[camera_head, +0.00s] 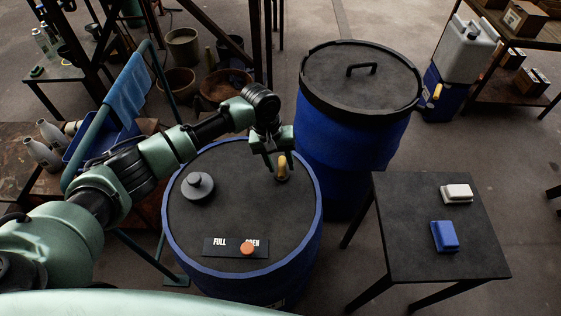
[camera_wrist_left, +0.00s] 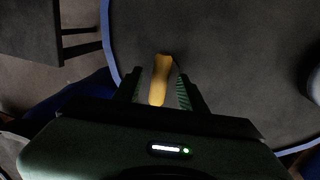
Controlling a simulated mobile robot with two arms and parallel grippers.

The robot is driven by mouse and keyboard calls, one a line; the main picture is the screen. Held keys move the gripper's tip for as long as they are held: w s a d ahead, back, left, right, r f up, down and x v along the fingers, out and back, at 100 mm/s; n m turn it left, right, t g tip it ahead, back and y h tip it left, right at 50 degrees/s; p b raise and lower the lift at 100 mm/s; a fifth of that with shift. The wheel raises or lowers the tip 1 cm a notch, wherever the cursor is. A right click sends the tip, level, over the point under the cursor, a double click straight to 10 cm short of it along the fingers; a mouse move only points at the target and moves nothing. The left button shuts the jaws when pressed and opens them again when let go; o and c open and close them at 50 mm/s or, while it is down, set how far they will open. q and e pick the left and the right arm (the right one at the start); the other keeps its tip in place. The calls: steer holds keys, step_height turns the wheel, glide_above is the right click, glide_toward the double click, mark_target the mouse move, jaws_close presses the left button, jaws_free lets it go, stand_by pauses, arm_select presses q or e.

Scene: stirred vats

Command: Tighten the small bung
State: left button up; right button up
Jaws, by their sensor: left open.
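The small bung, with a yellow upright grip (camera_head: 282,164) on a dark round base, sits at the right of the near blue drum's dark top (camera_head: 235,215). My left gripper (camera_head: 279,167) is over it, pointing down, with one finger on each side of the yellow grip. In the left wrist view the yellow grip (camera_wrist_left: 160,78) stands between the open fingers (camera_wrist_left: 158,90), with a small gap showing on each side. The bung's base is mostly hidden there. A larger grey bung (camera_head: 198,187) sits at the left of the same top. My right gripper is not in view.
A dark label plate (camera_head: 227,246) reading FULL and OPEN, with an orange disc (camera_head: 247,249), lies at the drum's front. A lidded blue drum (camera_head: 345,135) stands behind right. A dark table (camera_head: 405,215) at right bears a white block (camera_head: 457,193) and a blue block (camera_head: 445,236).

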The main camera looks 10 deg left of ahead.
arm_select(q)
jaws_close()
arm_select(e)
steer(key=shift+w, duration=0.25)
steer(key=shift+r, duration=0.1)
